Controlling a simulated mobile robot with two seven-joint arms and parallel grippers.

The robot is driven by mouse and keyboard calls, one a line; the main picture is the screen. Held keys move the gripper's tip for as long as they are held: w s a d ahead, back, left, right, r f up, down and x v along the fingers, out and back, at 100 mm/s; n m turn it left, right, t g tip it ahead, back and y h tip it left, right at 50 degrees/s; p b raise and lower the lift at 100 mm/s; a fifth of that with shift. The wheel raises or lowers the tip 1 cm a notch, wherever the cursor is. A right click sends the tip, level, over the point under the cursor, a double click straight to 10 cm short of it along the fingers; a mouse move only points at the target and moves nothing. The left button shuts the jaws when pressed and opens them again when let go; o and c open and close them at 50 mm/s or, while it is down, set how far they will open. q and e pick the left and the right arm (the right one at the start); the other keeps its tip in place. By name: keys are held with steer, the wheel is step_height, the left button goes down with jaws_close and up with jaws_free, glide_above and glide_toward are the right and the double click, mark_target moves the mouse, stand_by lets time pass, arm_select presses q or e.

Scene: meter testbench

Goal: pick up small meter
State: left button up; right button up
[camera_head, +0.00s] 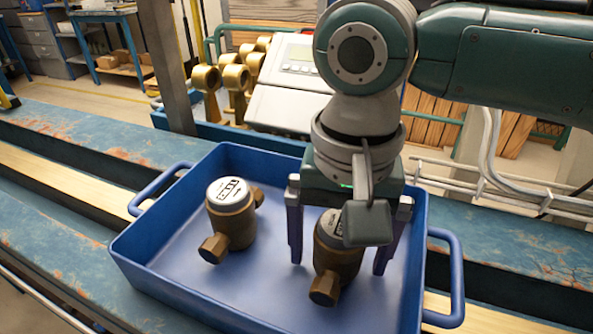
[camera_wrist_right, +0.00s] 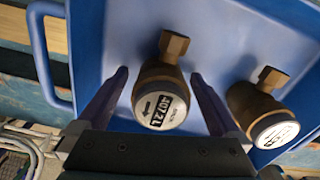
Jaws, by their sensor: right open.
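Two small brass meters with white dial faces stand in a blue tray (camera_head: 165,275). One meter (camera_head: 231,215) is left of centre in the head view and stands clear of my gripper. The other meter (camera_head: 333,262) is at the right, partly hidden behind my right wrist. My right gripper (camera_head: 337,258) points down into the tray, its open fingers on either side of this right meter. In the right wrist view this meter (camera_wrist_right: 160,97) sits between the two fingertips, with a gap to each. The other meter (camera_wrist_right: 262,108) is to the right there. My left gripper is out of view.
The tray has a handle at each end (camera_head: 452,280) and raised walls close around the gripper. Behind it stands a bench unit with a display (camera_head: 300,62) and several brass fittings (camera_head: 235,80). A grey post (camera_head: 166,65) rises behind the tray's left side.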

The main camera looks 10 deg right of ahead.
jaws_close()
stand_by(0.8)
